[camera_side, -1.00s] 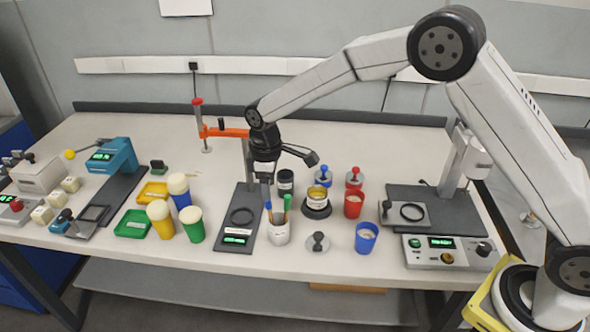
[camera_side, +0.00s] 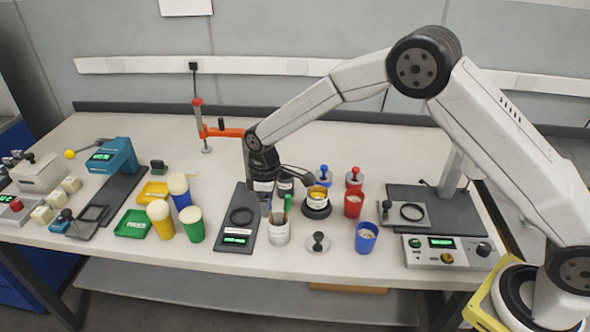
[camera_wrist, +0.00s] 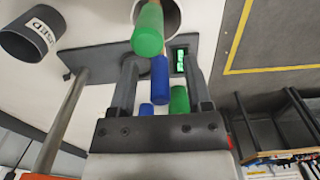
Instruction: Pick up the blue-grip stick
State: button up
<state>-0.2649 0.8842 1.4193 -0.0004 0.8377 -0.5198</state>
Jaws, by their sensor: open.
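The blue-grip stick (camera_wrist: 160,82) shows its blue grip in the wrist view, between the fingers of my gripper (camera_wrist: 162,90). Smaller blue and green ends (camera_wrist: 179,100) show lower between the fingers. In the side view my gripper (camera_side: 266,207) is low at the white cup (camera_side: 279,234), which holds the sticks upright with the green grip (camera_side: 287,203) visible. My fingers are open. Whether they touch the blue grip I cannot tell.
A dark stand (camera_side: 235,228) with a ring and green display is left of the cup. A grey knobbed disc (camera_side: 318,242), a red cup (camera_side: 353,204) and a blue cup (camera_side: 366,237) are to the right. Several coloured cups stand at the left.

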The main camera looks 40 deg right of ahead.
grip_shut()
jog(key=shift+r, duration=0.2)
notch_tip(320, 180, up, 10)
jog(key=shift+f, duration=0.15)
dwell(0.6)
jog(key=shift+d, duration=0.1)
dwell(0.4)
